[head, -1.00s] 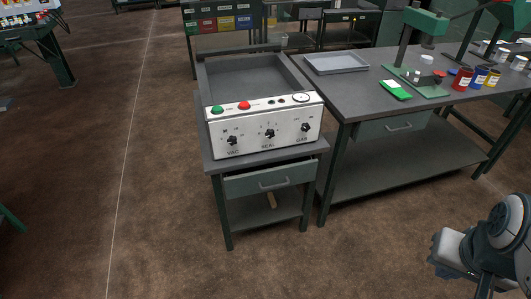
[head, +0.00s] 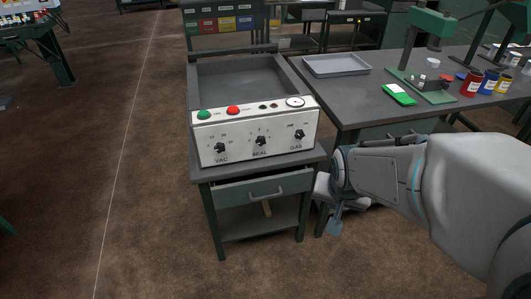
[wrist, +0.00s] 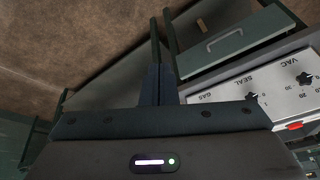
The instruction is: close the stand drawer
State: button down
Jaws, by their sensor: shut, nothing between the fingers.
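The stand drawer (head: 235,197) is a grey-green drawer with a bar handle (head: 266,194), under the top of the small stand (head: 200,172). A thin dark gap shows above its front, so it looks slightly pulled out. In the wrist view the drawer front (wrist: 245,38) and its handle (wrist: 224,40) are at the upper right. My gripper (head: 335,228) is to the right of the drawer, apart from it, pointing downward. In the wrist view its two fingers (wrist: 158,85) are together, with nothing between them.
A white control panel (head: 255,135) with knobs and buttons sits on the stand. A workbench (head: 350,105) with a grey tray (head: 337,65), a green press (head: 425,75) and several jars stands at the right. The floor in front of the stand is clear.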

jog(key=w+a+f+m+b, duration=0.2)
jog(key=w+f, duration=0.2)
jog(key=f, duration=0.4)
jog(key=m+t+y+b, duration=0.6)
jog(key=m+t+b, duration=0.7)
jog(key=m, duration=1.4)
send_near(264, 182)
jog(key=shift+m, duration=0.3)
jog(key=b+x, duration=0.1)
jog(key=x, duration=0.5)
jog(key=shift+w+a+f, duration=0.1)
jog(key=shift+w, duration=0.3)
